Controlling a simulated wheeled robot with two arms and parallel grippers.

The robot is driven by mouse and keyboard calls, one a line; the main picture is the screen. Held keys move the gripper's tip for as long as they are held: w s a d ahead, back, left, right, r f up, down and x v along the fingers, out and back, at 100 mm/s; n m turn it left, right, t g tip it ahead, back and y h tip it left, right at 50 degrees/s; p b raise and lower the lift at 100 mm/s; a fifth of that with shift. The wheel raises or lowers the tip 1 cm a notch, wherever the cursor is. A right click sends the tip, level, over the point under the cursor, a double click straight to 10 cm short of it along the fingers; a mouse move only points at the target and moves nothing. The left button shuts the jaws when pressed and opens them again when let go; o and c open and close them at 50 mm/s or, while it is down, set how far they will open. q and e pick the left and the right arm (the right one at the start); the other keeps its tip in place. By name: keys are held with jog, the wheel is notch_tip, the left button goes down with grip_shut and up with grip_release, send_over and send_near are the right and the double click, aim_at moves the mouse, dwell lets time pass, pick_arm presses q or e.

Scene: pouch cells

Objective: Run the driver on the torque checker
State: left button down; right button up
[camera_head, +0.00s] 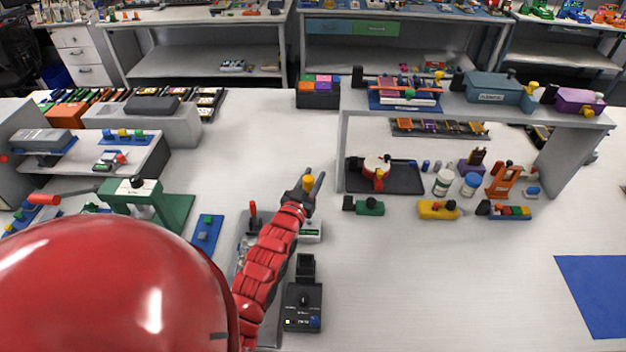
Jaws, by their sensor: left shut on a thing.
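My left gripper (315,184) is shut on a small upright thing with a yellow-orange top (308,183), which looks like the driver. Its lower part is hidden by the fingers. The gripper is just behind and above a small white and green unit (311,232), which my arm partly covers. A black box with a knob, small lights and a blue button (302,306) lies nearer, below the gripper in the picture. I cannot tell for sure which of these units is the torque checker. My right gripper is not in view.
A black holder (305,268) stands behind the black box. A red-handled tool (252,220) stands left of my forearm. A green press (150,205) is further left. A raised shelf (470,112) stands at right with tools and bottles beneath. The table front right is clear up to a blue mat (597,295).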

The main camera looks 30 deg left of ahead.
pick_arm(q)
notch_tip(320, 180, up, 5)
jog(key=shift+p, duration=0.9)
jog(key=shift+f, duration=0.1)
